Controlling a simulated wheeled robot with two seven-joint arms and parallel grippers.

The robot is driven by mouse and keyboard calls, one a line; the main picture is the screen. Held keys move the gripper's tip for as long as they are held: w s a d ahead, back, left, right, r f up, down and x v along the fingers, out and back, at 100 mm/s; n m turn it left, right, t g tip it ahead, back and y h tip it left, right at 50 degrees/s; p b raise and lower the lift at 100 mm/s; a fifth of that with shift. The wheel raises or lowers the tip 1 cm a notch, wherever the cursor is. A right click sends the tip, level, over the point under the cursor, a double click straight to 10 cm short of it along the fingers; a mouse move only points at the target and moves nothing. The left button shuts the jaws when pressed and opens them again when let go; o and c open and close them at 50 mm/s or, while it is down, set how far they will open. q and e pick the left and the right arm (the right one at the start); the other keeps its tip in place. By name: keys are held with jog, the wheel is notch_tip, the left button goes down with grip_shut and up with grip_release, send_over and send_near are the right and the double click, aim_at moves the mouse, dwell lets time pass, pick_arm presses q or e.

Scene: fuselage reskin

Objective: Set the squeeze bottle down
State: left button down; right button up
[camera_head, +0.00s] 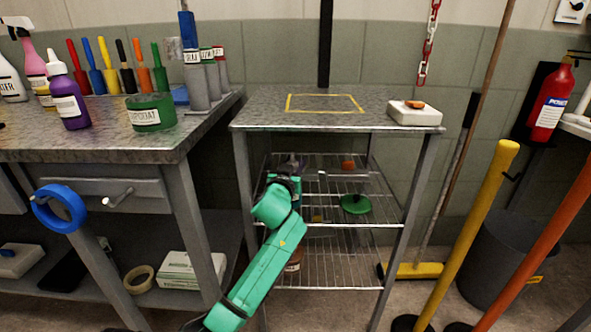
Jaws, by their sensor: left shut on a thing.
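My left arm is green and reaches up from the bottom into the wire rack under the small grey table. My left gripper (288,170) is at the upper wire shelf, toward its left side. It is shut on a small greyish thing, mostly hidden by the gripper and wrist, so I cannot tell what it is or whether it touches the shelf. A purple squeeze bottle (70,104) with a pale nozzle stands upright on the left bench, apart from the gripper. My right gripper is not in view.
The small table (255,119) has a yellow-outlined rectangle (325,103) on top and a white block (414,113) at right. A green lid-like thing (355,204) lies on a lower shelf. A yellow pole (470,232) stands right. The left bench (100,140) is crowded.

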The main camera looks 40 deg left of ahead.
pick_arm(q)
jog(key=shift+c, duration=2.4)
grip_release()
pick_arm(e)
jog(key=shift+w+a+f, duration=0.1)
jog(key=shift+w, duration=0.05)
pick_arm(q)
jog(key=p+v, duration=0.1)
jog(key=v, duration=1.1)
jog(key=shift+p, duration=0.35)
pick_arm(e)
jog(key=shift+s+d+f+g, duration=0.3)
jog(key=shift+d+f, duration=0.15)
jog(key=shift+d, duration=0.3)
